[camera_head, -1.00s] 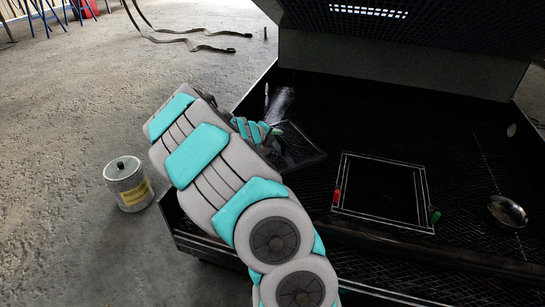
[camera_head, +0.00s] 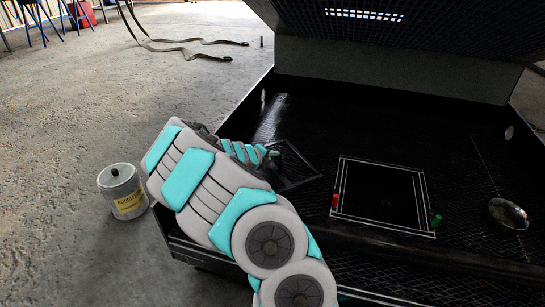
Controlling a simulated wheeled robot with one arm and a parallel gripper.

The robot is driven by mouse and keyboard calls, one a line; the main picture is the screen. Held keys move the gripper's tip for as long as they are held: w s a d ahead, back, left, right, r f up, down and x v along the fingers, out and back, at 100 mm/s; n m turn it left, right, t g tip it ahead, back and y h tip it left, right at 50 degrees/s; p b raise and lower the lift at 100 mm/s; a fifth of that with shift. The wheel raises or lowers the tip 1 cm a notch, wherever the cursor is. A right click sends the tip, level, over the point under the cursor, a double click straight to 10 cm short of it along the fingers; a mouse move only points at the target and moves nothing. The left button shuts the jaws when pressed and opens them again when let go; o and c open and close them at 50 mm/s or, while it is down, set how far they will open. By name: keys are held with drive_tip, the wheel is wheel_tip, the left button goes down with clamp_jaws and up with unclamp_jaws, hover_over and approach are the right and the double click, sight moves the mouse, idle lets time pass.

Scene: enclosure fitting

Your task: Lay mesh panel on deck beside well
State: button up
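The mesh panel (camera_head: 300,176) is a dark, thin square of mesh left of the well, low over or on the black deck (camera_head: 355,125). I cannot tell whether it touches the deck. The well (camera_head: 385,198) is a dark square outlined in white lines, and the panel lies apart from its left edge. My gripper (camera_head: 272,158) is at the panel's left side. My own arm and the dark surroundings hide most of the fingers, so their opening and any hold on the panel do not show clearly.
A red peg (camera_head: 335,201) and a green peg (camera_head: 436,220) stand at the well's near corners. A metal bowl (camera_head: 508,214) sits on the right. A raised lid (camera_head: 400,65) stands behind. A labelled can (camera_head: 123,191) stands on the floor at left.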

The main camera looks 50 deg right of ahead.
drive_tip(key=o, duration=0.5)
drive_tip(key=shift+s+a+r, duration=0.1)
drive_tip(key=shift+a+r, duration=0.3)
drive_tip(key=p+v, duration=0.2)
drive_tip(key=v, duration=0.7)
drive_tip(key=shift+a+r+p, duration=0.1)
drive_tip(key=shift+p, duration=0.2)
drive_tip(key=shift+v, duration=0.9)
